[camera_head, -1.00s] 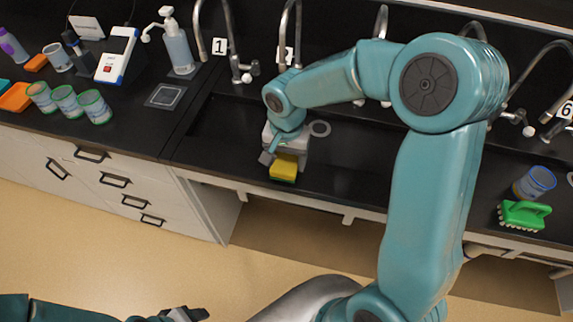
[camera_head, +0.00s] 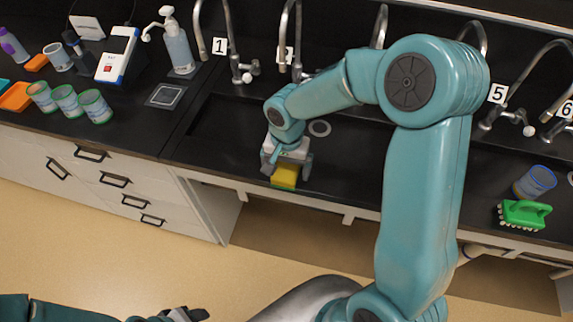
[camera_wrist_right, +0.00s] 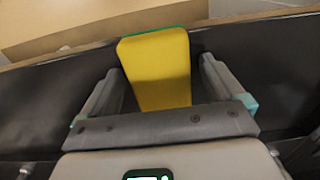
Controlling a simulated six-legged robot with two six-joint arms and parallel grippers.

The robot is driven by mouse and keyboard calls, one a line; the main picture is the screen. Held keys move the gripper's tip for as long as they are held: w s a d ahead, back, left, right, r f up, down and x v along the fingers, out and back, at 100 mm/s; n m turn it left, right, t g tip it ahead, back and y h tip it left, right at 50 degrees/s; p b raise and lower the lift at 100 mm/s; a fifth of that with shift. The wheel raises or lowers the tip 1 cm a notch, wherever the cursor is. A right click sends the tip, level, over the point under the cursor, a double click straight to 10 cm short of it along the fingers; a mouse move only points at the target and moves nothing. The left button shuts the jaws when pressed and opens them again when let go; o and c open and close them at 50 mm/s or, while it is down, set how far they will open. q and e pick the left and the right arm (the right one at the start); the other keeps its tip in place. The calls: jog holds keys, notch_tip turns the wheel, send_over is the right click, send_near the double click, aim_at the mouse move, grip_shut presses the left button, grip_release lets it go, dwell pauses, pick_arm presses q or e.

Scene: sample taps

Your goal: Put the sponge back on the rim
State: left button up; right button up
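The yellow sponge (camera_head: 284,178) with a green layer lies at the front rim of the black sink (camera_head: 350,160). My right gripper (camera_head: 287,172) is over it, fingers apart. In the right wrist view the sponge (camera_wrist_right: 158,70) shows between the two fingers of the right gripper (camera_wrist_right: 162,70). A gap shows on the right side and a narrower one on the left, so it is open and not clamped. The gripper hides the sponge's rear part in the head view. My left gripper (camera_head: 186,315) is at the bottom edge, partly cut off.
Several taps with number cards stand behind the sink. A green brush (camera_head: 523,215) and a blue-rimmed jar (camera_head: 535,182) are at the right. A soap bottle (camera_head: 177,45) and several green-rimmed jars stand on the left counter. A drain ring (camera_head: 319,128) lies behind the gripper.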

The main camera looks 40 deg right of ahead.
aim_at(288, 168)
jog(key=shift+w+r, duration=0.1)
jog(key=shift+r, duration=0.4)
notch_tip(288, 168, up, 11)
jog(key=shift+r, duration=0.2)
jog(key=shift+f, duration=0.1)
jog(key=shift+s, duration=0.25)
